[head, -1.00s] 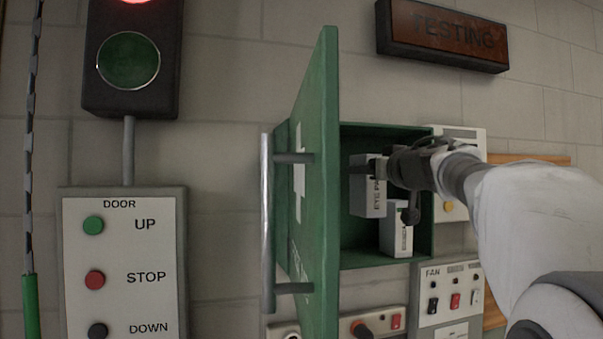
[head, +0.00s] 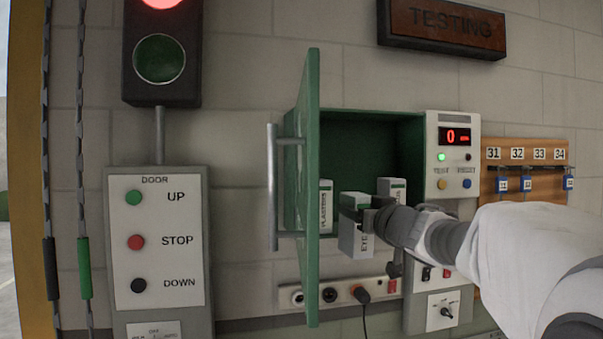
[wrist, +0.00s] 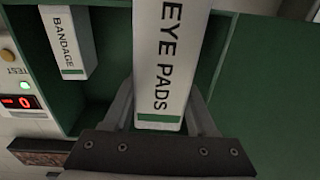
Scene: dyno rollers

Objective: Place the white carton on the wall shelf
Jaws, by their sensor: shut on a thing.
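A white carton marked EYE PADS (head: 352,236) with a green end is in my gripper (head: 378,218). The wrist view shows this carton (wrist: 170,62) between the two fingers, which are shut on it. It hangs upright at the low front of the open green wall cabinet (head: 372,118), overlapping its lower edge in the head view. A white PLASTERS carton (head: 326,207) stands to its left. A white BANDAGE carton (head: 397,186) stands to its right, partly hidden; it also shows in the wrist view (wrist: 70,38). I see no separate wall shelf.
The cabinet's green door (head: 308,190) stands open on the left, sticking out with its metal handle (head: 272,190). A white panel with a red display (head: 453,137) is right of the cabinet. A socket strip (head: 340,292) runs below. The cabinet's upper space looks empty.

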